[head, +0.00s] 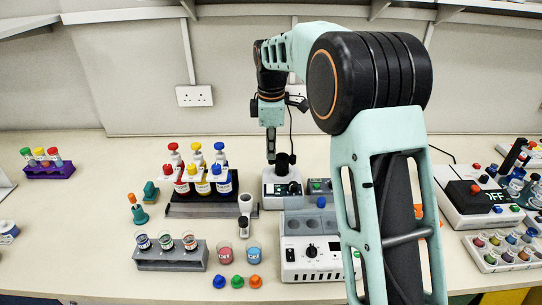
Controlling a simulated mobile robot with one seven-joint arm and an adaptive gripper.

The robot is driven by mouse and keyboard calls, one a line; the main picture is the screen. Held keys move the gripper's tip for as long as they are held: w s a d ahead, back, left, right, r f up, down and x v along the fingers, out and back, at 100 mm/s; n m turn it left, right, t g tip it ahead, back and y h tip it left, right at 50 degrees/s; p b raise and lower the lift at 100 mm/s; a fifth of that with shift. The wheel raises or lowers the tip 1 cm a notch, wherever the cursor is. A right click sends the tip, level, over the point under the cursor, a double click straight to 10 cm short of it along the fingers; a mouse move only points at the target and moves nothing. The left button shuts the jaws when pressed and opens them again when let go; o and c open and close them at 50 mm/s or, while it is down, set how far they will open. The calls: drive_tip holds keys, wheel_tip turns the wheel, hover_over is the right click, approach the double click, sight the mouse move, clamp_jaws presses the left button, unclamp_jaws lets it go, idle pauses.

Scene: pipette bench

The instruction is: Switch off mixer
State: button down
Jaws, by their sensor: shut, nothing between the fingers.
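A small white device with a dark panel (281,188) and a black cup-like top stands at the back middle of the bench; it looks like the mixer. My gripper (271,158) points straight down just to the left of the black top, with its fingers together and nothing held. I cannot tell whether the fingertips touch the device. A small dark control box (320,187) with a green button sits right beside it. The panel is too small to read, so I cannot tell whether the mixer is on.
A rack of capped bottles (201,207) stands to the left. A white box with a black knob (312,252) stands in front.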

sight(271, 189)
drive_tip(key=f, duration=0.4)
drive_tip(key=w+f+p, duration=0.1)
drive_tip(key=f, duration=0.6)
drive_tip(key=shift+w+f+p, duration=0.2)
drive_tip(key=shift+f+p, duration=0.1)
drive_tip(key=shift+f, duration=0.1)
drive_tip(key=shift+w+f+b, duration=0.1)
drive_tip(key=shift+f+b, duration=0.25)
drive_tip(key=shift+b, duration=0.05)
drive_tip(key=shift+s+r+b, duration=0.15)
drive_tip(key=shift+s+b, duration=0.15)
drive_tip(key=shift+s, duration=0.45)
